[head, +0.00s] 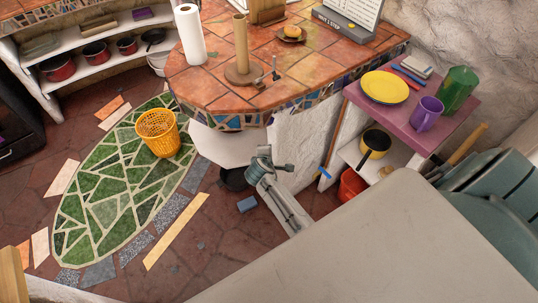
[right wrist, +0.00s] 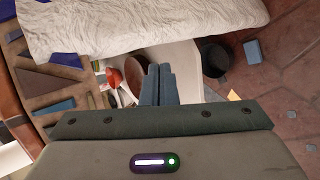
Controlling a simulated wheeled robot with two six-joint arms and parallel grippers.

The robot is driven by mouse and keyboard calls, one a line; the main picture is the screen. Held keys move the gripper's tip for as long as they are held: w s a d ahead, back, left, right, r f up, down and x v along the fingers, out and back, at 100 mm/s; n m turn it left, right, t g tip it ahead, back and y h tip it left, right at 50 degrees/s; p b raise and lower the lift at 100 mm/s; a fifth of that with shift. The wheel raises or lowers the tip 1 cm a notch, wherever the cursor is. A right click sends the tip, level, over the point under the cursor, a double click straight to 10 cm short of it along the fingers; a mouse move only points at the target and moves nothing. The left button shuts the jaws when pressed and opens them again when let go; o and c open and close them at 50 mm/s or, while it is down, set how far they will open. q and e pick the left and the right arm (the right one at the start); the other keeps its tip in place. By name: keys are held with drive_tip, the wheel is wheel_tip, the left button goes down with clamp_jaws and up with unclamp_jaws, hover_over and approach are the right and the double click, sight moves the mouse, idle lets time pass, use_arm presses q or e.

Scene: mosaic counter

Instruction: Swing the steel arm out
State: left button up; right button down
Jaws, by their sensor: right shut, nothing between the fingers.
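A wooden post on a round base (head: 242,72) stands on the tiled counter. A small steel piece (head: 274,72) rises beside the base on its right; I take it for the steel arm, but cannot tell how it joins the base. It lies close to the base. My right gripper (head: 262,157) is below the counter edge near the plaster wall, apart from the steel piece. In the right wrist view its fingers (right wrist: 157,76) are shut and empty, and the steel piece does not show there. My left gripper is not in view.
A white paper roll (head: 190,35) stands left of the post. The counter's mosaic rim (head: 300,108) lies between my gripper and the counter top. A black pot (head: 232,180) and blue block (head: 247,204) are on the floor. A purple shelf (head: 405,112) holds dishes at right.

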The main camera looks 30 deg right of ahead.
drive_tip(key=f, duration=0.1)
drive_tip(key=s+f, duration=0.1)
drive_tip(key=f, duration=0.1)
drive_tip(key=shift+s+a, duration=0.1)
drive_tip(key=shift+s, duration=0.05)
idle(0.5)
drive_tip(key=s+a+f+m+g+y+b, duration=0.2)
drive_tip(key=s+f+m+g+y, duration=0.15)
drive_tip(key=s+f, duration=1.65)
drive_tip(key=s+f+m+g+y+b, duration=0.1)
drive_tip(key=s+f+m, duration=0.3)
drive_tip(key=s, duration=1)
drive_tip(key=s+f+m+g+y, duration=0.1)
drive_tip(key=s+f+m, duration=0.3)
drive_tip(key=s+f, duration=0.7)
drive_tip(key=s+g, duration=0.1)
drive_tip(key=s, duration=0.3)
drive_tip(key=shift+s+d+f+b, duration=0.15)
drive_tip(key=shift+d+f+b, duration=0.05)
drive_tip(key=shift+d+b, duration=0.2)
